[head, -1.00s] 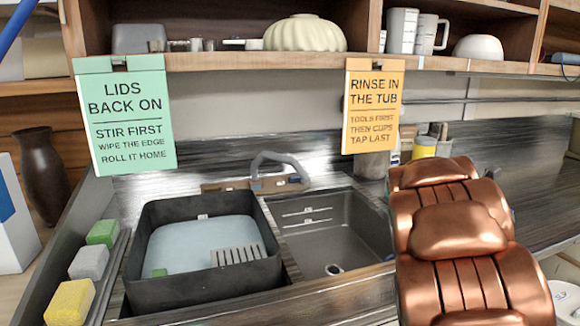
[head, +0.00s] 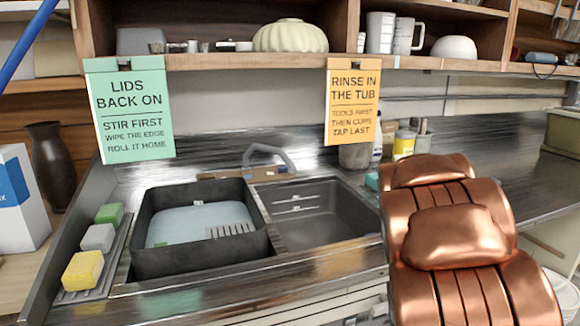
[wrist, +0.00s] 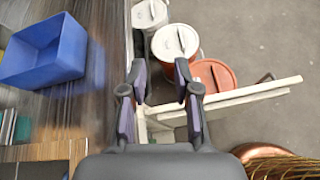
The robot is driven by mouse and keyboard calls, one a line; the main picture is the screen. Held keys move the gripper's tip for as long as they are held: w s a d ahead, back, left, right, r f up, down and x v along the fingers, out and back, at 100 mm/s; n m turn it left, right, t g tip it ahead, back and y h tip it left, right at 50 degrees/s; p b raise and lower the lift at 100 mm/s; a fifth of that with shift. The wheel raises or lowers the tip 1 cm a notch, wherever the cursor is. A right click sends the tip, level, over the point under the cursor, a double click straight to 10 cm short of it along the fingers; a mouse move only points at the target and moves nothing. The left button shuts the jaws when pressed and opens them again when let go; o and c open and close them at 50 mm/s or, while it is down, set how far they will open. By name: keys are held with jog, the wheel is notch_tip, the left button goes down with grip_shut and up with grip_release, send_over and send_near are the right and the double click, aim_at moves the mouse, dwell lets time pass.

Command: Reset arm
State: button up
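My gripper (wrist: 160,76) shows in the wrist view with its two fingers spread apart and nothing between them. It points past the edge of a wooden surface toward lidded buckets on the floor. A white-lidded bucket (wrist: 175,42) lies beyond the fingertips, with another white-lidded bucket (wrist: 149,14) behind it. An orange-red bucket (wrist: 214,75) stands to the right. In the head view my copper arm fills the right side, and my gripper is out of sight there.
A black tub (head: 200,263) with pale water sits in the counter beside an empty sink basin (head: 325,220). Sponges (head: 82,271) lie in a rack at left. A blue bin (wrist: 42,52) rests on the wooden surface. A pale rail (wrist: 235,97) crosses near the buckets.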

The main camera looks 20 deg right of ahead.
jog(key=s+a+f+m+g+y, duration=0.1)
jog(key=s+a+f+m+y, duration=0.35)
jog(key=s+a, duration=0.65)
jog(key=s+a+f+m+g+y, duration=0.1)
jog(key=s+a+f+m+y, duration=0.4)
jog(key=a, duration=1.2)
jog(key=s+a+f+m+g+y, duration=0.1)
jog(key=s+a+f+m+y, duration=0.2)
jog(key=s+a+f+m, duration=0.75)
jog(key=w+a+r+n+p, duration=0.1)
jog(key=a+r+n+p, duration=0.1)
jog(key=r+p, duration=0.4)
jog(key=w+a+r+n+p, duration=0.1)
jog(key=w+a+r+p, duration=0.1)
jog(key=r+p, duration=0.5)
notch_tip(320, 180, up, 6)
jog(key=shift+w+f+n+t, duration=0.2)
jog(key=shift+w+n+t, duration=0.1)
jog(key=shift+n+t, duration=0.1)
